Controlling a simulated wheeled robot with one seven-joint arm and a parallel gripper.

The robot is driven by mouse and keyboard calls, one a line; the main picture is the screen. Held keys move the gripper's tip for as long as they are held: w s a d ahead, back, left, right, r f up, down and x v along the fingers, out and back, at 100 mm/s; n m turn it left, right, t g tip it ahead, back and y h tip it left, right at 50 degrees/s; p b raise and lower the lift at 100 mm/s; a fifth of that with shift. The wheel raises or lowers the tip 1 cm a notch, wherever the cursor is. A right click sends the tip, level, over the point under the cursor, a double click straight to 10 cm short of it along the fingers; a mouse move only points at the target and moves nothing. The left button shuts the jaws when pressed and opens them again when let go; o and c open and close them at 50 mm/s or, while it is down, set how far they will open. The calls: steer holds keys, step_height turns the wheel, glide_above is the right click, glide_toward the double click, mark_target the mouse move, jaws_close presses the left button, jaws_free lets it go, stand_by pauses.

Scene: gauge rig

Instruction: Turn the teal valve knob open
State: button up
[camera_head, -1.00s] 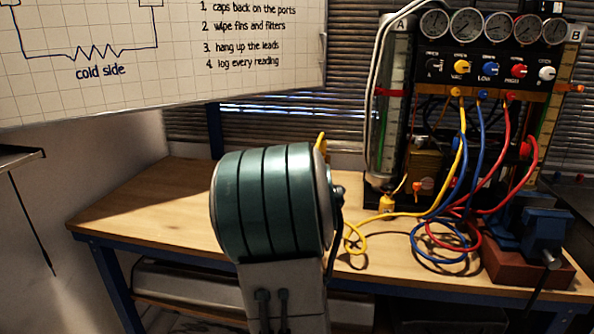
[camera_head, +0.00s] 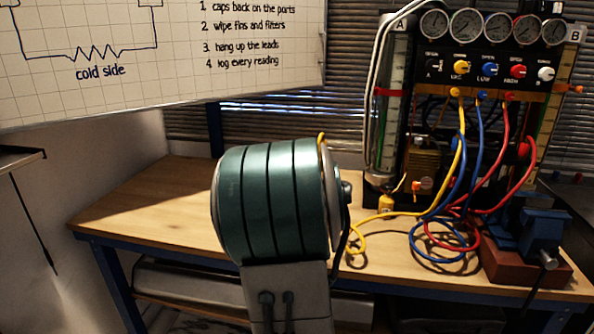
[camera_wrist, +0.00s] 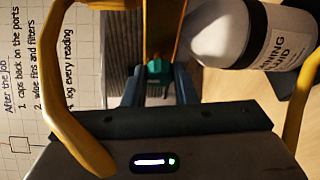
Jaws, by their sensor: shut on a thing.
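The teal valve knob (camera_wrist: 157,68) shows near the middle of the wrist view, in front of a yellow-brown upright part. My gripper (camera_wrist: 158,82) has its two dark blue-grey fingers on either side of the knob and is shut on it. The fingers partly cover the knob, and its exact turn angle is hard to tell. In the head view my own arm hides the gripper and the teal knob.
A white bottle (camera_wrist: 228,35) with a printed label lies close right of the knob in the wrist view. In the head view, the gauge panel (camera_head: 490,68), tangled hoses (camera_head: 445,235) and a blue vise (camera_head: 540,232) occupy the bench's right. The bench's left (camera_head: 150,205) is clear.

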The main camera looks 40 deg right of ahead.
steer(key=o, duration=1)
steer(key=shift+s, duration=0.1)
steer(key=f+p+v, duration=0.1)
steer(key=v, duration=1.2)
steer(key=shift+s+a+r+p, duration=0.25)
steer(key=shift+r+p, duration=0.1)
steer(key=shift+r, duration=0.15)
